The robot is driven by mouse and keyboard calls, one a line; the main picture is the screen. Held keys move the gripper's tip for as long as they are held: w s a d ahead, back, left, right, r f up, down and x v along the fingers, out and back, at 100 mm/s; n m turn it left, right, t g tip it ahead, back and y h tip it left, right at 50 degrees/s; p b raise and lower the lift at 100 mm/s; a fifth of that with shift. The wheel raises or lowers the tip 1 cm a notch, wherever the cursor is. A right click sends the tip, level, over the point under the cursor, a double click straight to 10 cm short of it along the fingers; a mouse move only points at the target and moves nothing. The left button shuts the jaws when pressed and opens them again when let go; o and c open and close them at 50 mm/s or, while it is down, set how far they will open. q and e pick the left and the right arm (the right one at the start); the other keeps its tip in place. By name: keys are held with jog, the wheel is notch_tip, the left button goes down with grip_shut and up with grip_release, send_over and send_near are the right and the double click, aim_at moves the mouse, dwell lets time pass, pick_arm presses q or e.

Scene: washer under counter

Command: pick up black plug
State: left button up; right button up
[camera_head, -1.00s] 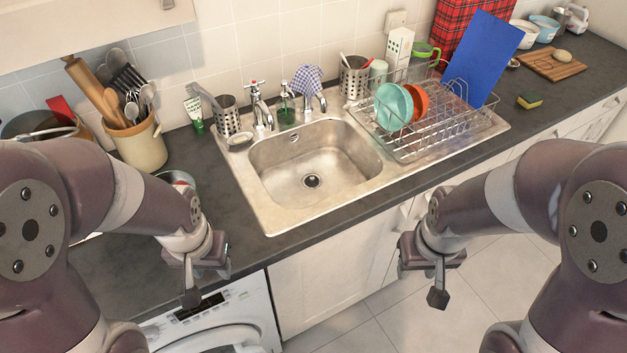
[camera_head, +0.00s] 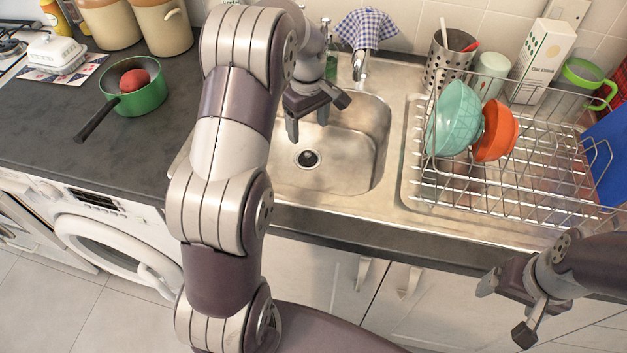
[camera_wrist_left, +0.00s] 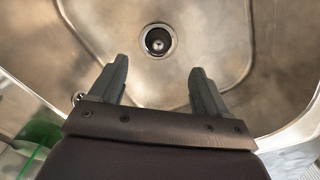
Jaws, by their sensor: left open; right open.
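The black plug (camera_head: 308,158) shows as a dark round shape at the drain in the bottom of the steel sink (camera_head: 355,165). It also shows in the left wrist view (camera_wrist_left: 157,40), inside a bright metal ring; I cannot tell how deep it sits. My left gripper (camera_head: 308,125) is open and empty over the sink, fingers pointing down. In the left wrist view the plug appears beyond the two fingertips (camera_wrist_left: 160,68), roughly centred between them and apart from them. My right gripper (camera_head: 505,312) is open and empty in front of the counter, at the lower right.
A wire dish rack (camera_head: 530,170) with a teal bowl (camera_head: 455,118) and an orange bowl (camera_head: 495,130) stands right of the sink. The tap (camera_head: 360,65), under a checked cloth, is behind. A green pan (camera_head: 135,92) sits on the left counter.

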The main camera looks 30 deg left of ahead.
aim_at(307, 158)
pick_arm(q)
jog(key=f, duration=1.2)
jog(key=shift+w+a, duration=0.2)
jog(key=shift+a, duration=0.15)
jog(key=c, duration=1.1)
